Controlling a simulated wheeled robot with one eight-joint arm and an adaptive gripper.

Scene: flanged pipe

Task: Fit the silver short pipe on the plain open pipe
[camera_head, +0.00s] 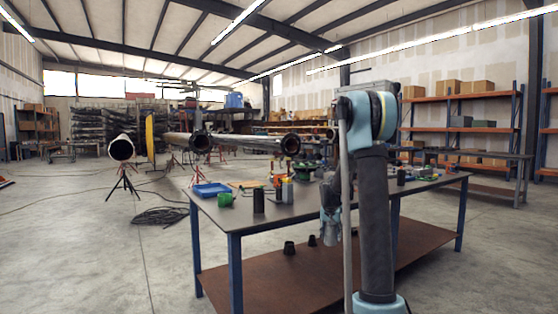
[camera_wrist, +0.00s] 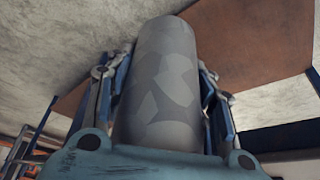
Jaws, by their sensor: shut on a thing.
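The silver short pipe (camera_wrist: 165,85) fills the middle of the wrist view, a grey cylinder with faceted patches. My gripper (camera_wrist: 163,75) is shut on it, with a finger on each side. In the head view my gripper (camera_head: 330,212) hangs down at the near edge of the table, with the silver short pipe (camera_head: 331,236) below it, partly hidden by my arm. The plain open pipe (camera_head: 122,148) is at the left in the head view, its round end facing me, raised on a stand. It is well apart from my gripper.
Two pipes with dark flanged ends (camera_head: 200,143) (camera_head: 290,144) stand right of the plain one. Cables (camera_head: 160,216) lie on the floor. The left foreground floor is clear.

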